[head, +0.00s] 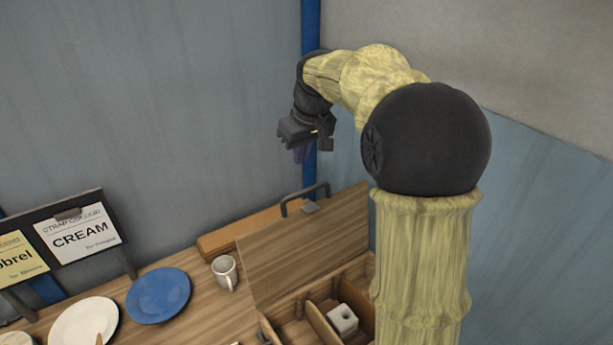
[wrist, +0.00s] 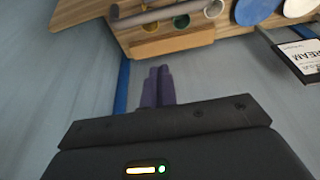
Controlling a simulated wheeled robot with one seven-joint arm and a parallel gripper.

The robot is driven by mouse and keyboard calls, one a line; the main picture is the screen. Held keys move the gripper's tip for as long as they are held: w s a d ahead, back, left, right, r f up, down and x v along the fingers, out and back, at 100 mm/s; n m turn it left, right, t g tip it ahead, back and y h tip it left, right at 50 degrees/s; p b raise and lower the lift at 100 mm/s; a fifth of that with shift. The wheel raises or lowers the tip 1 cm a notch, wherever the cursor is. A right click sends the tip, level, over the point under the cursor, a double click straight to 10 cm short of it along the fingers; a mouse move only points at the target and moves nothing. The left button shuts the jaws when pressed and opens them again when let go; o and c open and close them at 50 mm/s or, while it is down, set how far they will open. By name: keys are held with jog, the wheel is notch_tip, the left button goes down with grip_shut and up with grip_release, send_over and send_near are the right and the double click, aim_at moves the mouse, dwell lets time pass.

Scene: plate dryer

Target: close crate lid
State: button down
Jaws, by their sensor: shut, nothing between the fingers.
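The wooden crate (head: 265,328) stands at the lower middle of the head view, with inner dividers and a white block (head: 342,319) with a hole in one compartment. Its lid (head: 300,258) is open, leaning up at the back, with a dark bar handle (head: 304,198) on its upper edge. My gripper (head: 302,155) is above the handle, near the blue post, apart from the lid. Its purple fingers are shut together and empty in the wrist view (wrist: 158,85). My arm hides the crate's right side.
A mug (head: 225,271), a blue plate (head: 159,295) and a white plate (head: 84,324) are on the table left of the crate. A sign stand (head: 85,240) stands behind them. Walls close in behind, with a blue post (head: 310,25) at the corner.

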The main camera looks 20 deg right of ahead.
jog(key=f, duration=0.1)
jog(key=s+f+p, duration=0.1)
jog(key=f, duration=0.1)
jog(key=s+f+p, duration=0.1)
jog(key=f, duration=0.1)
jog(key=shift+d+f, duration=0.25)
jog(key=shift+d, duration=0.1)
jog(key=shift+s, duration=0.1)
dwell(0.4)
